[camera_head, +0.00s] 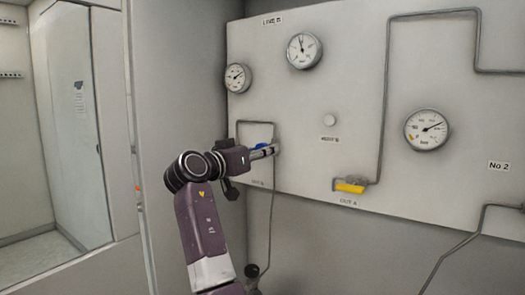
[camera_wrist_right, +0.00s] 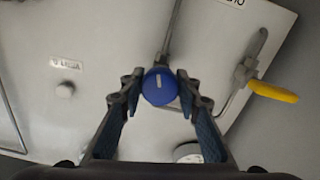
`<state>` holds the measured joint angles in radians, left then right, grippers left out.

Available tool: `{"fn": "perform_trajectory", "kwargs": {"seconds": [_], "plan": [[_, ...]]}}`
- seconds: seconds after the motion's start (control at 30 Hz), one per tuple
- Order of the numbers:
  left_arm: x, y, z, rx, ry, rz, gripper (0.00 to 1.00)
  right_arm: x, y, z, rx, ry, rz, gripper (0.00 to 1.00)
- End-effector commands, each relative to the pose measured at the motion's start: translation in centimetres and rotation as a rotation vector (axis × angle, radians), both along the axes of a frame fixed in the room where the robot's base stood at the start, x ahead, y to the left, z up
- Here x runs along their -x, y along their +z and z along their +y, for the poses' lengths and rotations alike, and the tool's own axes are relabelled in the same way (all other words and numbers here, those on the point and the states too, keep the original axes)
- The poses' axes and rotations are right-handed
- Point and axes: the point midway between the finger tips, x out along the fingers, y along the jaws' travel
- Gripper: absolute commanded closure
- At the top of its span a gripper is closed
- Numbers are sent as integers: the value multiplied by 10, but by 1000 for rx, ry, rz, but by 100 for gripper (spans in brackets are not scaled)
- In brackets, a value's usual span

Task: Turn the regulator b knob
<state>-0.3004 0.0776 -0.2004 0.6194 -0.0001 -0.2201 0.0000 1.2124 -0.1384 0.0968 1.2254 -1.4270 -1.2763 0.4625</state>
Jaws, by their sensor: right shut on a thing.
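My right gripper (camera_head: 270,150) reaches the grey panel from the left in the head view, at its lower left part. In the right wrist view, its two fingers (camera_wrist_right: 160,88) are shut on a round blue knob (camera_wrist_right: 160,84) with a short white mark on its face. In the head view, only a bit of blue shows at the fingers, and the knob is mostly hidden. A small white round knob (camera_head: 330,120) sits further right on the panel, apart from the gripper, above a label too blurred to read surely. My left gripper is not in view.
The panel (camera_head: 300,95) carries gauges (camera_head: 304,50) and (camera_head: 426,129), pipes (camera_head: 384,90) and a yellow valve handle (camera_head: 350,186) to the right of the gripper. The yellow handle also shows in the wrist view (camera_wrist_right: 274,92). A cabinet (camera_head: 75,120) stands at left.

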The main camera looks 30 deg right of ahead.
Motion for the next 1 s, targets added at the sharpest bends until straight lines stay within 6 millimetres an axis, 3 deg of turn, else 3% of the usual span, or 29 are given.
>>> {"fn": "perform_trajectory", "kwargs": {"seconds": [0.5, 1.0], "plan": [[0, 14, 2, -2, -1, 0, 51, 0, 1, 0, 116, 1, 279, 94], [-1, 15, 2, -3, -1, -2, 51, 0, 1, 0, 137, 2, 326, 94]]}}
